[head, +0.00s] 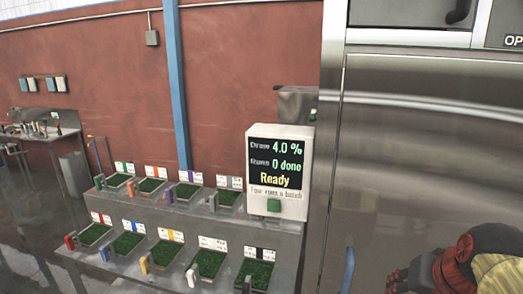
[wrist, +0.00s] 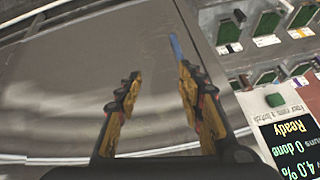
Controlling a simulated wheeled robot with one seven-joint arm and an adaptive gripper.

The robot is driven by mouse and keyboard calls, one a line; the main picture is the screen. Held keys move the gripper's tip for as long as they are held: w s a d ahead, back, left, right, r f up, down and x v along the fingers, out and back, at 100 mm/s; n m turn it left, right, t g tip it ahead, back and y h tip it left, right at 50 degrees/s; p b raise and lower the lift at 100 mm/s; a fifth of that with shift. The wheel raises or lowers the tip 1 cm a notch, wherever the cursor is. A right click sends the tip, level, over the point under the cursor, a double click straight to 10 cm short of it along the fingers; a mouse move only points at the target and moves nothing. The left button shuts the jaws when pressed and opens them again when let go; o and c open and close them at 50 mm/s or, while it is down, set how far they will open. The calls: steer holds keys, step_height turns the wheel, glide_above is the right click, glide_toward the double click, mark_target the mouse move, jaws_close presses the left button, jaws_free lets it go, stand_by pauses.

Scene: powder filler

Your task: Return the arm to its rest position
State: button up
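My gripper (wrist: 157,95) shows in the wrist view with its two black and yellow fingers apart and nothing between them. It is in front of the large steel machine panel (wrist: 70,60). In the head view, a red, yellow and black part of my arm shows at the lower right, in front of the same steel panel (head: 420,150); the gripper's fingertips are not clear there.
A display box (head: 276,165) reading "Ready" and "0 done", with a green button (head: 273,205), stands left of the panel. Stepped shelves (head: 150,213) hold several green-filled trays with coloured tags. A sink bench (head: 45,135) stands far left. Open floor lies at the lower left.

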steer(key=s+a+f+n+b, duration=0.3)
steer(key=a+f+b, duration=0.1)
steer(key=a+f, duration=0.3)
steer(key=s+a+f+n+y+b, duration=0.1)
steer(key=s+a+f+n+b, duration=0.2)
steer(key=a+f, duration=0.4)
step_height(320, 180, down, 4)
steer(key=shift+s+r+g+y+b, duration=0.15)
steer(key=shift+s+g+y+b, duration=0.15)
steer(key=shift+s+b, duration=0.35)
